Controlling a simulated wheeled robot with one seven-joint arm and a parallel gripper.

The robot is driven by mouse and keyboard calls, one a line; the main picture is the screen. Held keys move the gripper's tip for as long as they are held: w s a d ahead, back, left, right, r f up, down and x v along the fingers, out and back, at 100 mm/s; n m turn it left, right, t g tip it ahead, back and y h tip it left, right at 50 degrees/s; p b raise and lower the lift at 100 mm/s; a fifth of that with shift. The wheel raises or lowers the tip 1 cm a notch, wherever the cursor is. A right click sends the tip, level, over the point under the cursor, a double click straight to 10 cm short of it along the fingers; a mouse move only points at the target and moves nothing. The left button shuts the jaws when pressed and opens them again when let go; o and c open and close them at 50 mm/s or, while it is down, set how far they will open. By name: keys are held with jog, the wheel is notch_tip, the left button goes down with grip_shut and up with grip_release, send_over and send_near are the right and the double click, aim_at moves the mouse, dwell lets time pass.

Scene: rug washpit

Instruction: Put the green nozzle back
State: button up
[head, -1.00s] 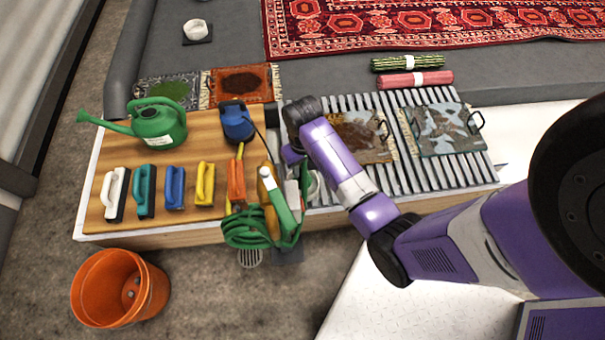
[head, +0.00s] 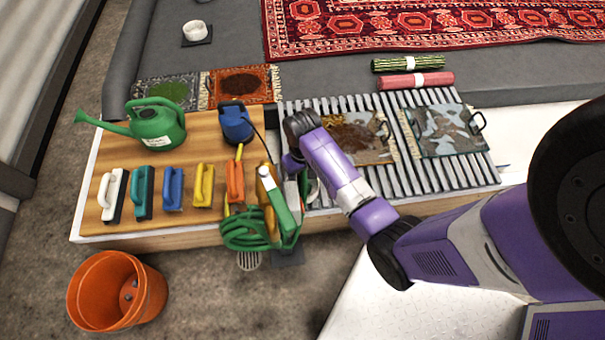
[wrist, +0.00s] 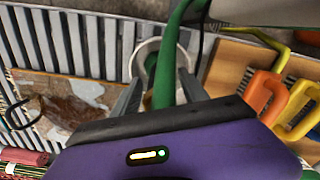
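A green tubular piece (wrist: 164,80), the nozzle or its hose, runs between my gripper's two grey fingers (wrist: 160,88) in the wrist view. I cannot tell whether the fingers press on it. A pale ring (wrist: 139,54) lies just beyond the fingertips, with green showing inside it. In the head view, my gripper (head: 298,188) points down at the board's right edge, partly hidden. A green piece with a white end (head: 281,203) stands beside it, above a coil of green hose (head: 243,230).
Several brushes, including an orange one (head: 235,181), line the wooden board (head: 215,150) left of my gripper. A blue tool (head: 236,124) and green watering can (head: 156,127) stand behind them. A slatted rack (head: 398,128) lies right. An orange bucket (head: 112,292) is on the floor.

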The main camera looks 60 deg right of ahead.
notch_tip(320, 180, up, 12)
jog(key=p, duration=0.3)
jog(key=shift+r+p, duration=0.1)
jog(key=shift+p, duration=0.3)
dwell(0.4)
